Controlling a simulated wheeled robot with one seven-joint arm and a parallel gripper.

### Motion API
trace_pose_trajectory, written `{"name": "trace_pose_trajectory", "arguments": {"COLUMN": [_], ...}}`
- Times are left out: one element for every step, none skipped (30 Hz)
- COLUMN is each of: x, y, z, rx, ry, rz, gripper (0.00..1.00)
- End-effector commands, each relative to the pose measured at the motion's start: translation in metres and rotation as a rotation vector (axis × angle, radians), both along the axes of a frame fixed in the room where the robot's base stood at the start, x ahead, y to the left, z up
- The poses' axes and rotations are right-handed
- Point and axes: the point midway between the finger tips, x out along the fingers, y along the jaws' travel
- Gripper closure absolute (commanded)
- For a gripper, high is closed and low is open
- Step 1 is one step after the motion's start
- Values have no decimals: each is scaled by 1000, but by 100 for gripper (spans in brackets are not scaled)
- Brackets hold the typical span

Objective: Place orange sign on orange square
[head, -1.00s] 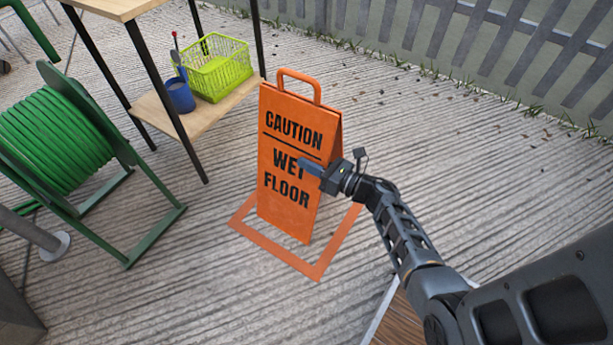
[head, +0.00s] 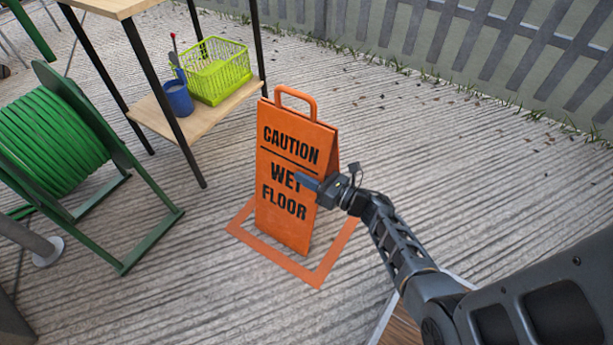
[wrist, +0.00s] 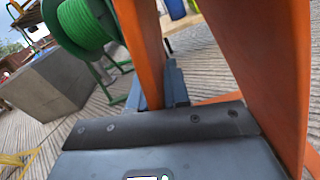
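The orange sign (head: 287,205), a folding "CAUTION WET FLOOR" board with a top handle, stands upright with its panels spread. Its base appears within the orange square (head: 268,257), an outline on the ground; the sign hides the square's far part. My gripper (head: 312,184) is at the sign's right edge, with one finger across the front face. In the wrist view, the sign's front panel (wrist: 143,45) runs between my gripper's fingers (wrist: 156,92), which look closed on it. The other panel is at right. Whether the base touches the ground is unclear.
A green hose reel (head: 55,140) stands at left. A shelf table (head: 200,118) behind holds a lime basket (head: 222,75) and blue cup (head: 178,98). A grey fence (head: 480,45) runs along the back.

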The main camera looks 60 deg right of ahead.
Motion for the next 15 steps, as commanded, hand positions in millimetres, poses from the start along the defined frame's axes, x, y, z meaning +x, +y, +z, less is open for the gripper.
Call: {"name": "trace_pose_trajectory", "arguments": {"x": [0,0,0,0,0,0,0,0,0,0,0,0,0,0,0], "y": [0,0,0,0,0,0,0,0,0,0,0,0,0,0,0], "z": [0,0,0,0,0,0,0,0,0,0,0,1,1,1,3], "rx": [0,0,0,0,0,0,0,0,0,0,0,0,0,0,0], "ry": [0,0,0,0,0,0,0,0,0,0,0,0,0,0,0], "rz": [0,0,0,0,0,0,0,0,0,0,0,0,0,0,0], "gripper": [78,75,72,69,66,62,61,61,61,61,61,61,61,61,61]}}
